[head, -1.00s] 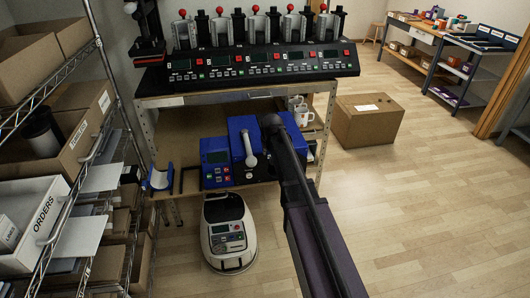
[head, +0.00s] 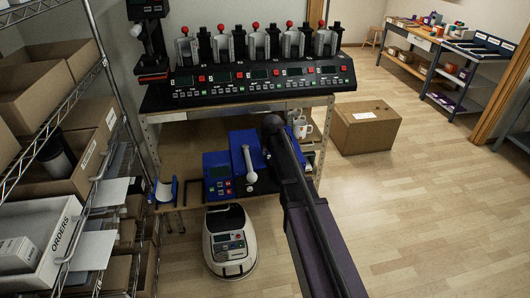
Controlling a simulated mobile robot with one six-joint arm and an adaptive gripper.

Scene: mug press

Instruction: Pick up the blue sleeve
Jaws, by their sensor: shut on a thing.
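A curved blue piece with a pale inside (head: 166,189), which looks like the blue sleeve, is at the left front end of the bench's lower shelf in the head view. A dark bracket-like shape is just right of it. I cannot tell whether the piece lies loose or is fixed. The blue mug press (head: 218,172), with a pale lever handle, stands right of it on the same shelf. My arm crosses in front of the press and hides its right part. My gripper is hidden, so what it holds cannot be seen.
A row of presses (head: 262,78) stands on the bench top. A white machine (head: 230,243) is on the floor below the shelf. White mugs (head: 301,127) stand behind my arm. A wire rack with boxes closes off the left.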

